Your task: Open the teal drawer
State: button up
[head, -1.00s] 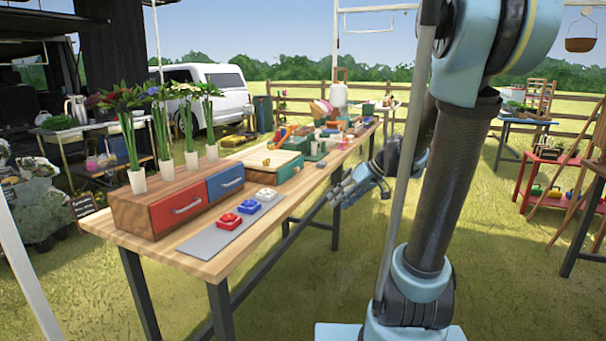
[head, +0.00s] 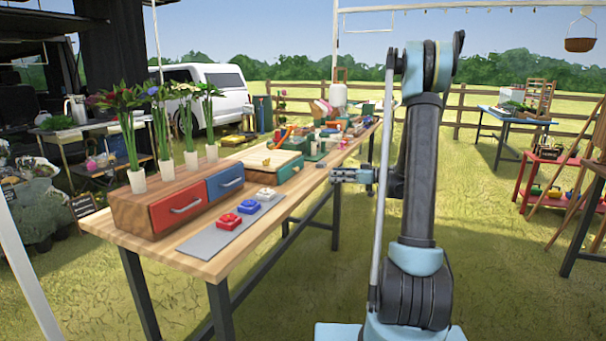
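The teal drawer (head: 291,170) is the front of a low box with a pale wooden top (head: 268,160), beyond the red and blue drawers on the long table. It looks shut; its handle is too small to make out. My gripper (head: 333,174) is just off the table's right edge, to the right of the teal drawer and apart from it. Its fingers point left toward the table. It looks empty, but the fingers are too small to show whether they are open or shut.
A wooden box holds a red drawer (head: 178,208) and a blue drawer (head: 225,182), with potted flowers on top. Red, blue and white buttons lie on a grey mat (head: 213,236). Several tools and goods crowd the table farther back.

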jog(key=w+d+f+y, duration=0.1)
jog(key=w, duration=0.1)
jog(key=n, duration=0.1)
send_near(298, 170)
jog(key=shift+t, duration=0.4)
jog(key=x, duration=0.8)
jog(key=shift+f, duration=0.1)
jog(key=shift+c, duration=0.2)
grip_shut()
